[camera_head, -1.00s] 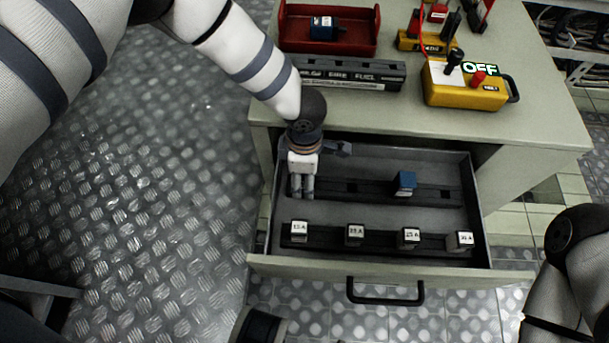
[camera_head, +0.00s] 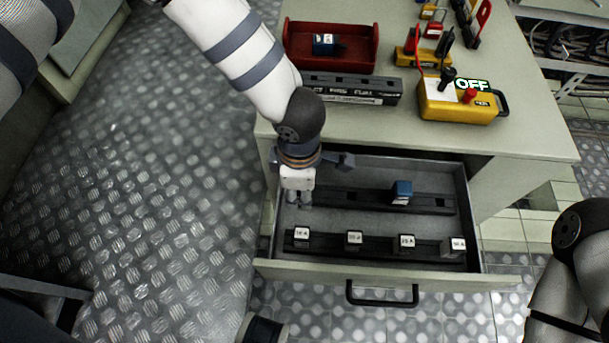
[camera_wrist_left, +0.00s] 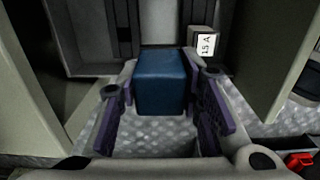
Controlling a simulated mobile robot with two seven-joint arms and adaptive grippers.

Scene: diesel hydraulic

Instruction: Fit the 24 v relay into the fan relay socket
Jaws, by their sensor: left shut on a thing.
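My left gripper (camera_head: 298,202) is above the left part of the open drawer, fingers pointing down. In the left wrist view it is shut on a plain blue block (camera_wrist_left: 161,80), which looks like a relay. No label shows on it, and the hand hides it in the head view. Another blue relay (camera_head: 401,193) sits in the rear rail in the drawer. A third blue relay (camera_head: 324,45) with a white label lies in the red tray. A dark socket strip (camera_head: 350,88) with labels stands on the bench; I cannot read which socket is the fan one. My right gripper is out of view.
The drawer (camera_head: 376,272) holds a front rail with several white-topped parts, one marked 15 A (camera_head: 301,233). The red tray (camera_head: 337,68), a yellow tester (camera_head: 455,108) reading OFF and other yellow items crowd the bench. The bench front is clear.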

